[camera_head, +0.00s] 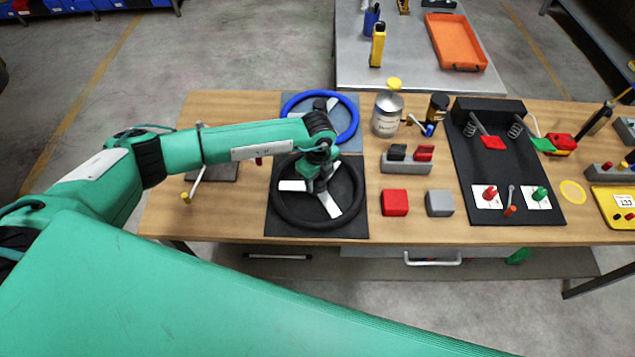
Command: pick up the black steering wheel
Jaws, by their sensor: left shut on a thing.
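The black steering wheel (316,222) lies on a dark square mat (356,231) at the front left of the wooden table. It has a black rim and pale metal spokes. My left arm reaches in from the left, and my left gripper (318,184) points down at the wheel's hub. It is shut on the black steering wheel at its middle, and the fingers partly hide the hub. The wheel looks flat on or very close to the mat; I cannot tell if there is a gap. My right gripper is not in view.
A blue steering wheel (353,112) lies just behind on a blue-grey mat. To the right are a silver can (387,116), a red block (394,203), a grey block (439,203) and a black pedal board (503,160). A grey table with an orange tray (456,42) stands behind.

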